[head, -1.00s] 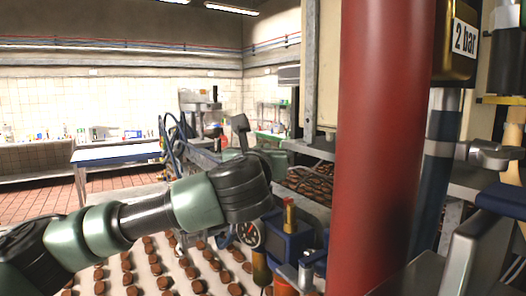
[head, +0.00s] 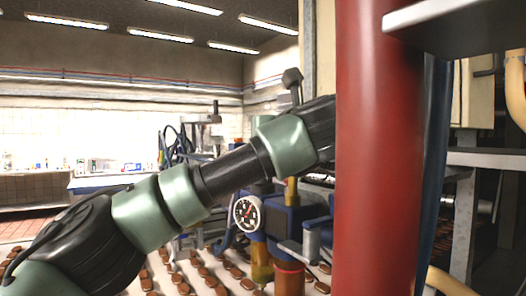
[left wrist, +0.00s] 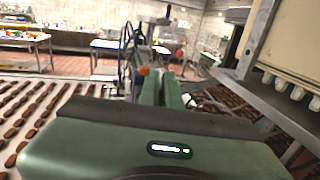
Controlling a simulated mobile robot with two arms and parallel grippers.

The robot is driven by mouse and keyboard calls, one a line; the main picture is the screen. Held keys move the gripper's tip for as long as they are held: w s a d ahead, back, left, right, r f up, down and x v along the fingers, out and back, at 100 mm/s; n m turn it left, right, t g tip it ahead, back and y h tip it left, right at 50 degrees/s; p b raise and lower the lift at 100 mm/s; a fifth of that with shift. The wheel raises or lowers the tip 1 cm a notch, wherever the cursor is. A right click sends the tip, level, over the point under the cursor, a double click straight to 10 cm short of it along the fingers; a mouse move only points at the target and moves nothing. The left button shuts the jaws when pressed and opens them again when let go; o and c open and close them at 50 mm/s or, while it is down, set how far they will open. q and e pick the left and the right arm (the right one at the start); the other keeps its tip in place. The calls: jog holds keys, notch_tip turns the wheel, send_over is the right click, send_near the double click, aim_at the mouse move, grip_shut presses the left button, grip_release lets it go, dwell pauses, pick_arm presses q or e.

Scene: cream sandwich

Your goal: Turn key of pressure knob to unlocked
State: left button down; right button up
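A round pressure gauge (head: 247,213) with a white rim and red needle is in the head view, below my left arm. Beside it is a blue regulator body (head: 283,221) with a brass-coloured upright part (head: 291,190) on top. I cannot make out the key of the pressure knob. My left arm crosses above the gauge, and its far end reaches the red column; the gripper is not visible in the head view. In the left wrist view my left gripper's green fingers (left wrist: 162,89) are close together, with nothing seen between them. My right gripper is not in view.
A thick red column (head: 376,160) stands right of the regulator, close to my left arm. Grey metal shelving (head: 486,160) is behind it at right. A cream machine housing (left wrist: 290,50) is at upper right.

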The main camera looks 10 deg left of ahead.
pick_arm(q)
jog(key=shift+d+r+n+g+y+p, duration=0.15)
jog(key=shift+n+g+y+p, duration=0.25)
jog(key=shift+n+g+y, duration=0.7)
jog(key=n+g+y+p, duration=0.2)
jog(key=g+p, duration=0.1)
jog(key=p, duration=0.3)
jog(key=n+g+y+p, duration=0.3)
jog(key=p, duration=0.3)
jog(key=shift+r+g, duration=0.2)
jog(key=shift+g, duration=0.2)
jog(key=shift+f+n+g+p, duration=0.3)
jog(key=shift+n+g+p, duration=0.2)
jog(key=shift+p, duration=0.55)
jog(key=shift+a, duration=0.2)
jog(key=c, duration=1.6)
grip_release()
